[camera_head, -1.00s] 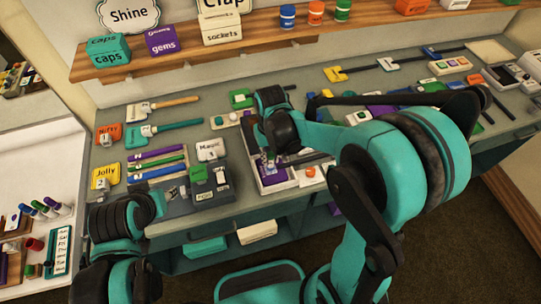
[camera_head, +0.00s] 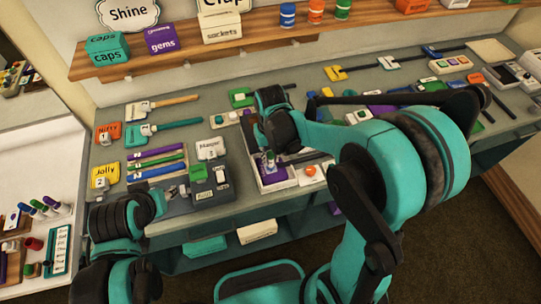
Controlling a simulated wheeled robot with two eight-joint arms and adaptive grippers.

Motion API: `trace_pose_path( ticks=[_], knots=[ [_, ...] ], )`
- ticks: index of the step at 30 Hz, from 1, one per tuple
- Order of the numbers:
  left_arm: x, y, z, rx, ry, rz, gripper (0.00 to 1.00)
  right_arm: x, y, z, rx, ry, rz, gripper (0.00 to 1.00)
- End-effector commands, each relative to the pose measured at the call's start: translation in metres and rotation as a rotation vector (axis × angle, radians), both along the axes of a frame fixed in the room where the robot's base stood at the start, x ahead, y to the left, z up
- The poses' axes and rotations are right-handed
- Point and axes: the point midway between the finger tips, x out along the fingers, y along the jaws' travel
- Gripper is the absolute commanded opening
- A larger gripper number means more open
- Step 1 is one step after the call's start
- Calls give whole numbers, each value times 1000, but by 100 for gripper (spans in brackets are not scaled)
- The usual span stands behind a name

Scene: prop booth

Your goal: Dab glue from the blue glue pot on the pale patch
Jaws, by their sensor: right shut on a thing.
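A blue lidded pot (camera_head: 288,15) stands on the wall shelf; I cannot tell if it is the glue pot. A pale flat panel (camera_head: 488,51) lies at the far right of the bench; I cannot tell if it is the pale patch. My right gripper (camera_head: 269,160) points down over a purple tray (camera_head: 272,182) in the middle of the bench. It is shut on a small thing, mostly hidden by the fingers. My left gripper (camera_head: 175,191) is by a grey box at the front left, small and unclear.
An orange pot (camera_head: 316,11) and a green pot (camera_head: 343,10) stand on the shelf. A pale tray with an orange round piece (camera_head: 310,170) lies right of the purple tray. The grey box (camera_head: 212,189) and several coloured rods (camera_head: 157,162) crowd the bench's left.

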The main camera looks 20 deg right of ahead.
Motion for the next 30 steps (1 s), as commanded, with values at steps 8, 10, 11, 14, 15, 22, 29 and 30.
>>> trace_pose_path(
  ticks=[8,10,11,14,15,22,29,30],
  knots=[
    [0,0,-3,0,0,0,40,0,0,-4,0,0,0,0],
    [0,0,-4,0,0,0,40,0,0,-5,0,0,0,0],
    [0,0,-4,0,0,0,40,0,0,-5,0,0,0,0],
    [0,0,-5,0,0,0,40,0,0,-6,0,0,0,0],
    [0,0,-6,0,0,0,40,0,0,-7,0,0,0,0],
    [0,0,-6,0,0,0,40,2,0,-6,0,0,0,0],
    [0,0,-6,0,0,0,40,6,0,-5,0,0,0,0],
    [0,0,-6,0,0,0,40,5,0,-5,0,0,0,0]
  ],
)
